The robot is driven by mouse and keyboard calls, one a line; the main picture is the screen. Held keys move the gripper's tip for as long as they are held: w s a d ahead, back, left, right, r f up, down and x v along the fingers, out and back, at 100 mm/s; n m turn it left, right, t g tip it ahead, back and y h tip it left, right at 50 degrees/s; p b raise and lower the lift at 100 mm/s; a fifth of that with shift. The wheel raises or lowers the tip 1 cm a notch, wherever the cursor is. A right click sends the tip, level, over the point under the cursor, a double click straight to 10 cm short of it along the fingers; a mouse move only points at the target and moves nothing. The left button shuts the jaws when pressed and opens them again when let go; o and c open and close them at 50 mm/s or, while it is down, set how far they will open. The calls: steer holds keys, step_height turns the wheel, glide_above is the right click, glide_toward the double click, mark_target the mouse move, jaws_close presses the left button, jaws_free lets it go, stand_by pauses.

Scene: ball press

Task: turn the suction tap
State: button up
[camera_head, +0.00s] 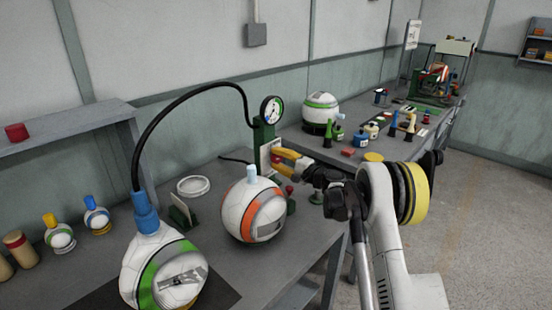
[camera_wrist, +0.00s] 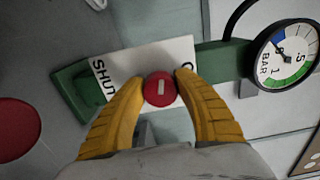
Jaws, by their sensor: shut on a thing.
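The suction tap is a round red knob (camera_wrist: 159,89) with a short white mark, on a white plate (camera_wrist: 150,62). The plate reads SHUT at its left; a label at its right is mostly hidden by a finger. My gripper (camera_wrist: 160,92) has its yellow fingertips on either side of the knob and is shut on it. A round BAR gauge (camera_head: 272,109) tops the stand and shows in the wrist view (camera_wrist: 287,57).
A black hose (camera_head: 178,98) arches from the gauge to a blue fitting (camera_head: 146,212) on a white-green ball. A white-orange ball (camera_head: 240,214) stands close below my gripper. A white ring (camera_head: 193,186) lies left on the grey bench (camera_head: 300,240). Another bench with small items stands behind.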

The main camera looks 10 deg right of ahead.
steer(key=shift+n, duration=1.5)
steer(key=o, duration=1.2)
steer(key=v, duration=1.2)
steer(key=shift+a, duration=0.1)
